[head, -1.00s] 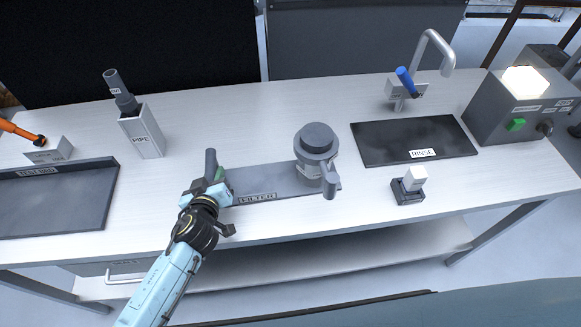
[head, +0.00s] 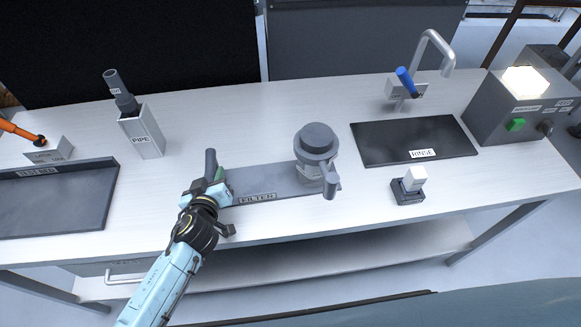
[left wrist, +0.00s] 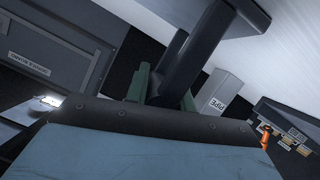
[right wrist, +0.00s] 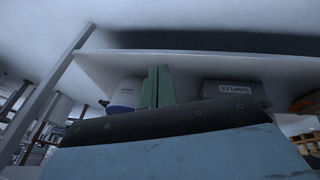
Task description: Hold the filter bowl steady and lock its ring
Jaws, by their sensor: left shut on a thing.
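The filter unit (head: 317,142), with a round dark grey top on a lighter metal body, stands upright at the right end of the grey FILTER mat (head: 265,179). A short grey lever (head: 331,186) sticks out at its front right. My left gripper (head: 217,184) is at the mat's left end, apart from the unit, shut on a dark grey handle (head: 211,161). The handle also shows between the green fingers in the left wrist view (left wrist: 182,68); its lower end is hidden. My right gripper (right wrist: 157,88) appears only in its wrist view, fingers together and empty, below bench level.
The PIPE holder (head: 142,133) stands behind my left gripper. The dark RINSE mat (head: 385,150), a tap (head: 436,40) and a small block with a white top (head: 409,187) are at right. A SAMPLES box (right wrist: 237,91) sits on the shelf. Bench between PIPE holder and filter unit is clear.

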